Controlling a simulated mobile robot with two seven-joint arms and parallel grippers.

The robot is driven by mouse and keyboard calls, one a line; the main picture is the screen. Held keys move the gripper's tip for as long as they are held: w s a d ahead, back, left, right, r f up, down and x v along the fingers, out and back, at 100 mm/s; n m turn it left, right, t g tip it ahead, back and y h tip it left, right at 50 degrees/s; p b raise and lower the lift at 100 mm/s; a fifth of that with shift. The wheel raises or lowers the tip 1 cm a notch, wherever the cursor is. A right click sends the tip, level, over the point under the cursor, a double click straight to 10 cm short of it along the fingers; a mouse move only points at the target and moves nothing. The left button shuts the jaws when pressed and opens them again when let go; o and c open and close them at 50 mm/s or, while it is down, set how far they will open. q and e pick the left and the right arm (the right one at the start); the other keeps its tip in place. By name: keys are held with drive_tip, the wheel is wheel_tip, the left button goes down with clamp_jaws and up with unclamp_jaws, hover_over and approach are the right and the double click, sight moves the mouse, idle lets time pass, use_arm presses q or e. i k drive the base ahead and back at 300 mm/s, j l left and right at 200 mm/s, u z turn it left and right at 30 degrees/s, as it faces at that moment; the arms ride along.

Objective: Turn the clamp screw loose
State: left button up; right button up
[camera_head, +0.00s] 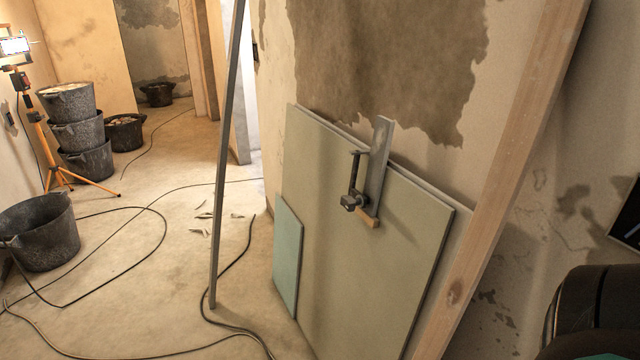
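A grey metal clamp (378,165) hangs over the top edge of a large grey-green board (345,255) that leans on the wall. Its flat bar stands up above the board's edge, slightly tilted. A thin dark screw rod (355,173) runs beside the bar, with a black block (353,202) at its lower end. I cannot tell how tight the screw is. Neither of my grippers is in view, and nothing touches the clamp.
A wooden post (515,180) slants close to the board's right side. A thin metal pole (226,160) stands left of it. A small teal board (287,257) leans at the large board's left. Black buckets (42,230) and loose cables (165,225) are on the floor at left.

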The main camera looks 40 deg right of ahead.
sight(349, 203)
drive_tip(key=i+j+z, duration=0.1)
drive_tip(key=i+z, duration=0.3)
drive_tip(key=i, duration=0.15)
drive_tip(key=i+j+z, duration=0.35)
drive_tip(key=i, duration=0.15)
drive_tip(key=i+j+z, duration=0.2)
drive_tip(key=z, duration=0.25)
drive_tip(key=i+j+z, duration=0.5)
drive_tip(key=j+z, duration=0.15)
drive_tip(key=z, duration=0.2)
drive_tip(key=i+j+z, duration=0.15)
drive_tip(key=j+z, duration=0.3)
